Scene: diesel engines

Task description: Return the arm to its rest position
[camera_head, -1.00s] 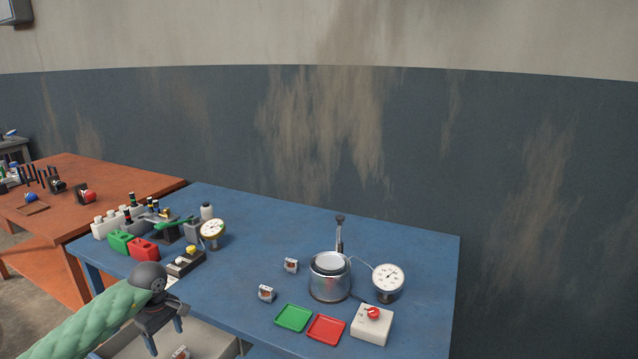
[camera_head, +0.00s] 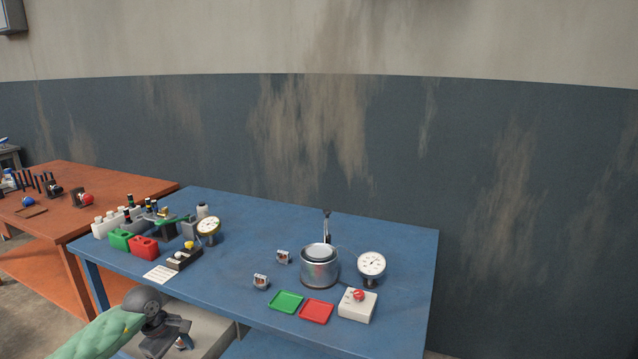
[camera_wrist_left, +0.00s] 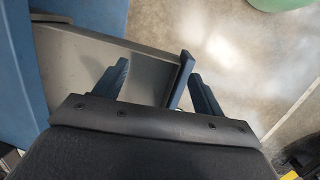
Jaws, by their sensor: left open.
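My left gripper (camera_head: 170,338) is in the lower left of the head view, in front of the blue table (camera_head: 258,214) and below its top. Its green-sleeved arm comes in from the bottom left. In the left wrist view the two fingers (camera_wrist_left: 158,85) stand apart with nothing held between them. Below them is a grey surface and the lower part of the blue table (camera_wrist_left: 90,12). My right gripper is in neither view.
The blue table carries a silver pot (camera_head: 319,268), gauges (camera_head: 371,263), a green tray (camera_head: 286,301), a red tray (camera_head: 316,311) and a white box with a red knob (camera_head: 357,307). An orange table (camera_head: 110,181) adjoins at left.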

